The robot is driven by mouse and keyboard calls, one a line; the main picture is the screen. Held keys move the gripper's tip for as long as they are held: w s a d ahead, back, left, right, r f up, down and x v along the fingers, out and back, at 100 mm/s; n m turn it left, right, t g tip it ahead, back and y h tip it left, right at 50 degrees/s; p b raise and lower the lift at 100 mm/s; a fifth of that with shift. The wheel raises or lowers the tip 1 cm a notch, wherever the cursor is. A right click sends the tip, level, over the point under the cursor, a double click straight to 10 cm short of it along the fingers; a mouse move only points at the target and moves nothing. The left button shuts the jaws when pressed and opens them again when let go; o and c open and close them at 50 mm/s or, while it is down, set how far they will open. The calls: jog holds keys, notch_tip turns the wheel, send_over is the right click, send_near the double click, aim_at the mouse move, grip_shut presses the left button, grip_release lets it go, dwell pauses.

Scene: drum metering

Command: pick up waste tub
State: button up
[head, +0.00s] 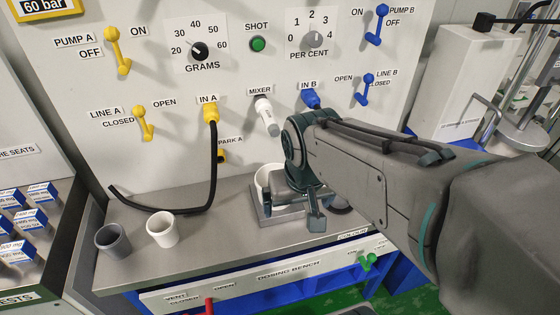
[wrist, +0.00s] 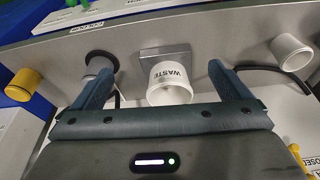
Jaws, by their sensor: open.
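The waste tub is a white cup marked WASTE (wrist: 170,82) in the wrist view, standing on a square grey plate (wrist: 163,54). In the head view the tub (head: 262,181) is partly hidden behind my gripper (head: 292,206), which is low over the bench by the plate. In the wrist view my gripper (wrist: 162,82) has its fingers spread wide, one on each side of the tub. A gap shows between the tub and each finger. The gripper is open and holds nothing.
A grey cup (head: 113,242) and a white cup (head: 163,229) stand at the bench's left. A black hose (head: 185,209) hangs from IN A onto the bench. The white MIXER nozzle (head: 267,117) is above the tub. Bare bench (head: 225,240) lies between cups and plate.

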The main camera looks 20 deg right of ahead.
jog(key=w+a+f+m+t+h+b, duration=0.15)
jog(key=w+m+b, duration=0.25)
jog(key=w, duration=1)
jog(key=shift+g, duration=0.25)
jog(key=x, duration=0.7)
jog(key=shift+f+b, duration=0.35)
jog(key=shift+x, duration=3.1)
jog(key=shift+w, duration=0.1)
jog(key=c, duration=0.8)
jog(key=shift+o, duration=0.2)
jog(key=shift+r, duration=0.1)
